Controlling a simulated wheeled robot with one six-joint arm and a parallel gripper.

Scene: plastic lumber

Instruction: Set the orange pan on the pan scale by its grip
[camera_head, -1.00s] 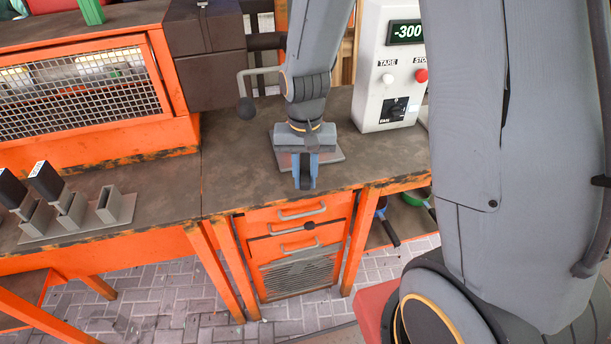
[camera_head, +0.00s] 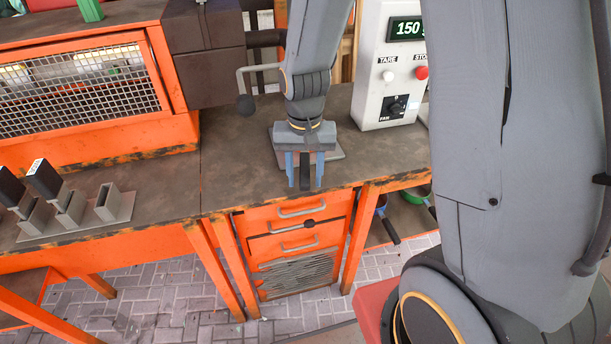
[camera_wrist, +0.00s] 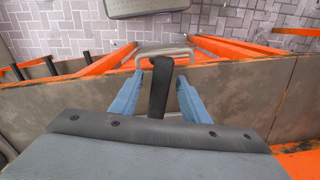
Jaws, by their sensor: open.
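My gripper (camera_head: 304,174) is open above the front edge of the bench, with its two blue fingers apart. A black grip (camera_head: 304,165) stands between the fingers; it also shows between them in the wrist view (camera_wrist: 159,90). I take it for the orange pan's grip, but the pan's body is hidden behind my gripper and wrist. The flat grey plate of the pan scale (camera_head: 337,153) lies under and behind my gripper, mostly covered. The scale's white display box (camera_head: 375,70) stands behind to the right and its display reads 150.
A grey stand with upright slots (camera_head: 85,218) is on the left bench. An orange mesh-fronted cabinet (camera_head: 80,95) and a dark block (camera_head: 208,50) with a bent handle are behind. A blue pan (camera_head: 381,203) and a green pan (camera_head: 416,196) sit on the shelf below right. Bench between is clear.

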